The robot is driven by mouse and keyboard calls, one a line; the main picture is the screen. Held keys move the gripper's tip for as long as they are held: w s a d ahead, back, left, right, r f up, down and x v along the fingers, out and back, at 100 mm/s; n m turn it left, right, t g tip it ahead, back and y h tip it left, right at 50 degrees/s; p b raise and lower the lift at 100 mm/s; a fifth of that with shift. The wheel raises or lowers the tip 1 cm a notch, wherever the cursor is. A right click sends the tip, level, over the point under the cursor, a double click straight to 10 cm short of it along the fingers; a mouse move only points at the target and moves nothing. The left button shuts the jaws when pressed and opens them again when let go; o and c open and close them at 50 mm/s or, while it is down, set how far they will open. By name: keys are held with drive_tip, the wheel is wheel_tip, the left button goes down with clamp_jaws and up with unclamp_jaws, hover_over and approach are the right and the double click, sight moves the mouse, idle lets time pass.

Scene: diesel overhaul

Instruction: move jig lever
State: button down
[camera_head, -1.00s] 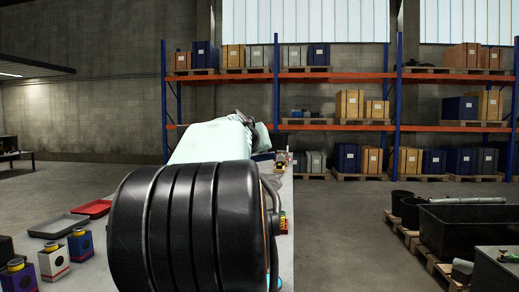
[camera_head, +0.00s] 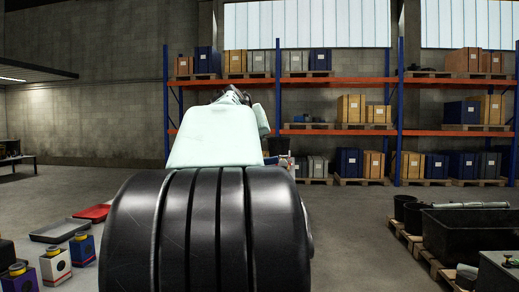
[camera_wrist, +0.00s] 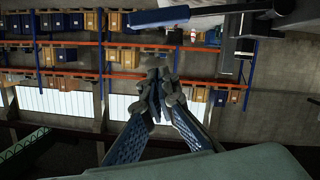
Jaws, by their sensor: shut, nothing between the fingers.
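My gripper (camera_wrist: 157,84) is in the middle of the wrist view, its fingertips together and nothing held. That view is upside down. In the head view my arm fills the middle and hides most of the bench. Only the dark top of my wrist end (camera_head: 233,96) shows there.
A black bin (camera_head: 470,237) stands on a pallet at right.

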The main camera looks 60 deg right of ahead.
drive_tip(key=b+v, duration=0.2)
drive_tip(key=v, duration=0.3)
drive_tip(key=shift+s+a+r, duration=0.1)
drive_tip(key=shift+s+a, duration=0.05)
drive_tip(key=shift+a, duration=0.05)
